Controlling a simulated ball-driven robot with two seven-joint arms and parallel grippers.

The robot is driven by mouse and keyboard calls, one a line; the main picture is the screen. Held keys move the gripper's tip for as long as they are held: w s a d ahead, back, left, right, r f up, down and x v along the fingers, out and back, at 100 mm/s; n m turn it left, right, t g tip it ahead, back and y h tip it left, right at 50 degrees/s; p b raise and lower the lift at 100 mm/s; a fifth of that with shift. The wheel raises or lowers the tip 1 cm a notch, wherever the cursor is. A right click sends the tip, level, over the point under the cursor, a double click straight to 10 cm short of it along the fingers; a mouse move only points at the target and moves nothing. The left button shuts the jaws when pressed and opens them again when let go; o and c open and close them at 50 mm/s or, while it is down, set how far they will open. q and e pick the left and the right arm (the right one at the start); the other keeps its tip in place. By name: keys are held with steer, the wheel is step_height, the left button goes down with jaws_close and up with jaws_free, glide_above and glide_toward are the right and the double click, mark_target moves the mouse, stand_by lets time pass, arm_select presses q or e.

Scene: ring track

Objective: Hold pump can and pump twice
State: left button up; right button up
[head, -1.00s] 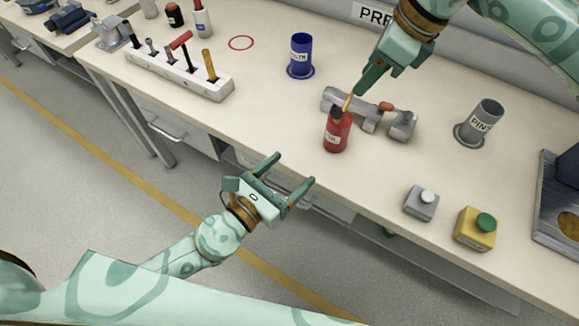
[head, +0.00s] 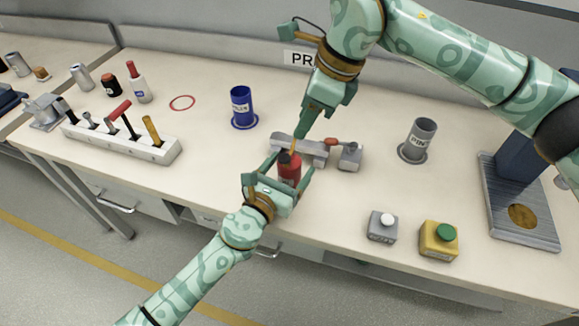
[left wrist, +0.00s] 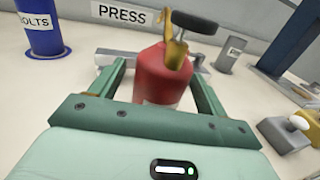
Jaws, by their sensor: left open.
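The red pump can (head: 289,170) stands upright near the front of the bench, with a dark top and a yellow spout (head: 293,147). In the left wrist view the can (left wrist: 163,75) shows a black knob (left wrist: 195,23) above the yellow spout. My left gripper (head: 289,165) is open, with one finger on each side of the can; a slight gap shows on both sides in the wrist view. My right gripper (head: 301,137) points down just behind and above the can top. Its fingers overlap in view, so their opening is unclear.
A grey clamp-like tool (head: 301,149) lies close behind the can. A blue cup (head: 242,107), a grey pins cup (head: 418,140), a grey button box (head: 382,227) and a yellow box with a green button (head: 438,240) stand around. A tool rack (head: 155,150) is at left.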

arm_select(q)
steer(key=shift+w+d, duration=0.15)
steer(key=shift+w, duration=0.05)
steer(key=shift+c, duration=0.4)
steer(key=c, duration=1.1)
arm_select(e)
jaws_close()
stand_by(1.3)
